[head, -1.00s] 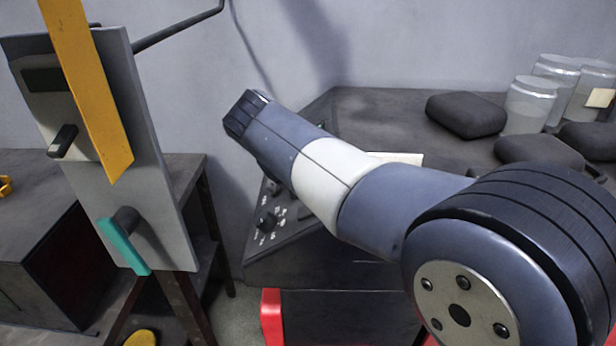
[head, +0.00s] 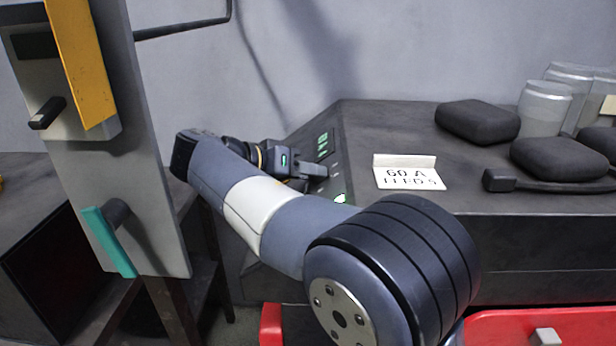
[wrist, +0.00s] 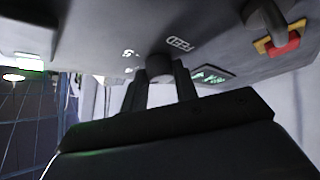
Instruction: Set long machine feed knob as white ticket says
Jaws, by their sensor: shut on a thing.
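My gripper (head: 318,172) is at the machine's sloped panel, left of the ticket. In the wrist view my gripper (wrist: 160,82) has its two fingers shut on a dark round knob (wrist: 160,66). The word "FEED" is printed beside this knob. A small white mark next to it may be a 5, but is blurred. The knob's pointer and most of its scale are hidden.
A green-lit display (head: 325,145) sits on the panel near my gripper. A red and yellow switch (wrist: 281,43) shows in the wrist view. Dark pads (head: 478,120) and clear jars (head: 545,112) stand at right. A grey post with a yellow strip (head: 82,70) stands at left.

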